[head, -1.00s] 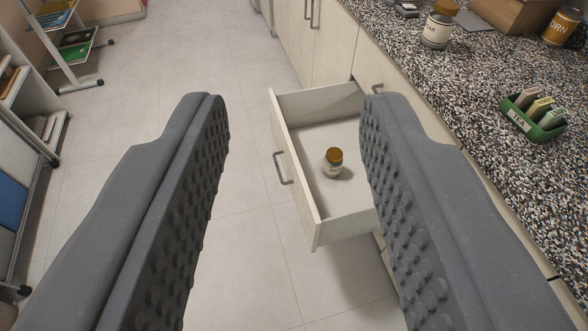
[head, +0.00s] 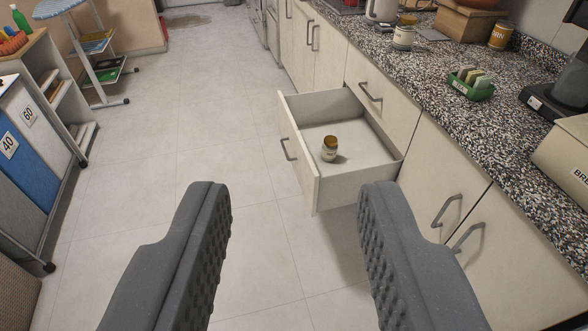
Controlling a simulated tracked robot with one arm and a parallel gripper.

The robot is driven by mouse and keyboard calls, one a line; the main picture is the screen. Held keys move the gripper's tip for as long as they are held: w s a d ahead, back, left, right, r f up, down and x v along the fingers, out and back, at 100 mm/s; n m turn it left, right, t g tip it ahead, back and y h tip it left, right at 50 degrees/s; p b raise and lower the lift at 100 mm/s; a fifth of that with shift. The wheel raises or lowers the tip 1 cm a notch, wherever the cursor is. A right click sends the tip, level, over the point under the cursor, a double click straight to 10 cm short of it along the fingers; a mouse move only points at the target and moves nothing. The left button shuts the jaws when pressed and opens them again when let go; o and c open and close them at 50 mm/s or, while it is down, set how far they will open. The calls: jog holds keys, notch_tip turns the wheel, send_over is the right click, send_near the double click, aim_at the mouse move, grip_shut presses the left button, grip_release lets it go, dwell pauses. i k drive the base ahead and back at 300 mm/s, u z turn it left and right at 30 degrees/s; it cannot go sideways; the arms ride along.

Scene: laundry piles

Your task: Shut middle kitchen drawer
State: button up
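The kitchen drawer (head: 355,187) stands pulled out from the cream cabinet row, below a shut top drawer (head: 381,100). Its front panel (head: 297,150) faces left and carries a grey bar handle (head: 287,149). A small jar with a brown lid (head: 329,149) stands upright inside on the drawer floor. My gripper (head: 294,190) is open and empty, its two grey studded fingers wide apart. In the picture the fingers are below the drawer, and the right fingertip appears close to the drawer's near side. I cannot tell whether it touches.
The speckled counter (head: 440,100) on the right holds a green tea tray (head: 470,84), jars and a bread bin (head: 567,160). Cabinet doors (head: 445,190) are shut. A shelf unit (head: 60,85) and blue bin (head: 30,145) stand left. The tiled floor (head: 220,110) between is clear.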

aim_at(366, 153)
jog(key=k, duration=0.55)
jog(key=u, duration=0.9)
jog(key=i, duration=2)
jog(key=z, duration=1.4)
